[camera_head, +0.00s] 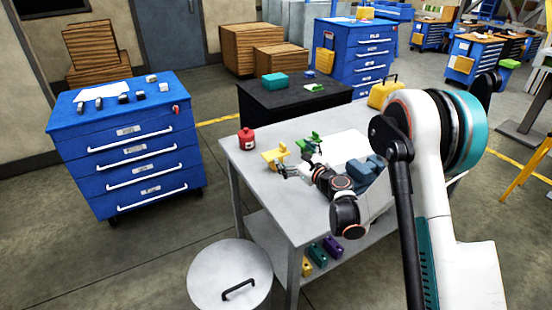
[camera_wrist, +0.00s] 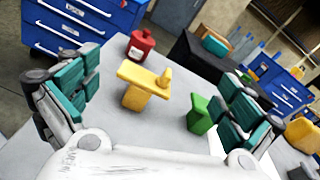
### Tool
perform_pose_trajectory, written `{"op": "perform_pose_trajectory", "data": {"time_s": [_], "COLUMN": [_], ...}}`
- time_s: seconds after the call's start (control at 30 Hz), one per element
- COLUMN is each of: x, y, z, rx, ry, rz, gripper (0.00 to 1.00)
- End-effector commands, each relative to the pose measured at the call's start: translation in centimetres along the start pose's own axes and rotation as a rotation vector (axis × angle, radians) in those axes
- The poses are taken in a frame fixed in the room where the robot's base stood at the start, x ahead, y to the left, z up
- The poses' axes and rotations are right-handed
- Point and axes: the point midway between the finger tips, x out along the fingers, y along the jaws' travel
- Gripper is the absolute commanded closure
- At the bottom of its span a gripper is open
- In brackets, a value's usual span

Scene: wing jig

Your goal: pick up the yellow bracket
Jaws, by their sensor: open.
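The yellow bracket (camera_head: 275,155) stands on the grey table near its far left corner. In the wrist view the yellow bracket (camera_wrist: 143,84) is between the two fingers, a little beyond them, with a flat top and a small upright knob. My gripper (camera_head: 283,169) is close to it on the near right side. In the wrist view my gripper (camera_wrist: 155,106) is open wide with teal-padded fingers and nothing between them touching. Contact with the bracket is not visible.
A red canister (camera_head: 246,139) stands left of the bracket. A green bracket (camera_wrist: 199,114) stands right of it, close to the right finger. The grey table (camera_head: 257,174) is clear at its left edge. A black cabinet (camera_head: 290,97) stands behind the table.

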Motion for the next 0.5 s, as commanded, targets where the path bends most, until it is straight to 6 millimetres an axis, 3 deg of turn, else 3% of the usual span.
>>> {"op": "perform_pose_trajectory", "data": {"time_s": [0.03, 0.2, 0.37, 0.5], "x": [0.5, 1.1, 1.6, 3.4], "y": [0.2, 0.8, 1.0, 1.1], "z": [-1.3, -4.0, -5.0, -5.1], "rx": [0.063, 0.221, 0.279, 0.288], "ry": [-0.016, -0.055, -0.069, -0.071], "rz": [-0.009, -0.032, -0.039, -0.038], "gripper": [0.00, 0.00, 0.00, 0.00]}}
